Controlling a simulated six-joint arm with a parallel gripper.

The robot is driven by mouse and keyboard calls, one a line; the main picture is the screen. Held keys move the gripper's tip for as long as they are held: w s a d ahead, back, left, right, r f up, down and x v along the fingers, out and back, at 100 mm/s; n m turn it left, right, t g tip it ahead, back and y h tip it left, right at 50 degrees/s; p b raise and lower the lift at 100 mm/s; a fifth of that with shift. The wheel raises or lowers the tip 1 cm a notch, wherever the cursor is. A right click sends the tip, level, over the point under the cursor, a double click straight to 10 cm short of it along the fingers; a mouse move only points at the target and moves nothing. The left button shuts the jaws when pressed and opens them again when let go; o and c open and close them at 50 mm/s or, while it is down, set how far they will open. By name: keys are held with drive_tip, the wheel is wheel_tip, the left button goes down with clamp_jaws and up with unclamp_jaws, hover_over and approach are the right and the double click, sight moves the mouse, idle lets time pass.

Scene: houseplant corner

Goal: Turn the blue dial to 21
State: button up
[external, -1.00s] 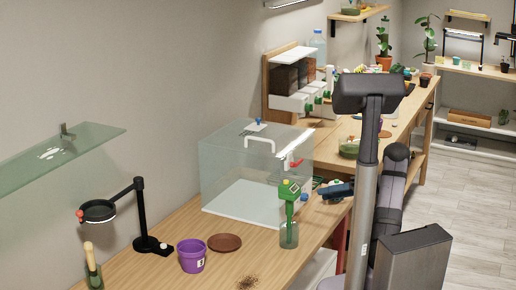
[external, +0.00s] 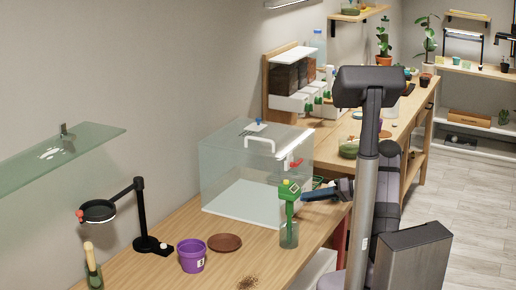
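No blue dial with readable numbers shows. A small blue spot that showed at the box's lower right corner is now covered by my gripper; I cannot tell whether it is the dial or whether my gripper touches it. Another small blue knob (external: 258,121) is on top of the box.
The box has a red latch (external: 294,164).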

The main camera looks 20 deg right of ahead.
clamp_jaws()
drive_tip(key=shift+d+f+m+y+b, duration=0.1)
drive_tip(key=shift+f+m+y+b, duration=0.2)
drive_tip(key=shift+m+b, duration=0.5)
drive_tip(key=shift+r+m+g+y+b, duration=0.2)
drive_tip(key=shift+m+g+y+b, duration=0.1)
drive_tip(key=shift+m+b, duration=0.15)
drive_tip(key=o, duration=0.9)
unclamp_jaws()
drive_tip(key=shift+b+v, duration=0.9)
drive_tip(key=shift+v, duration=2.8)
drive_tip(key=shift+w, duration=0.1)
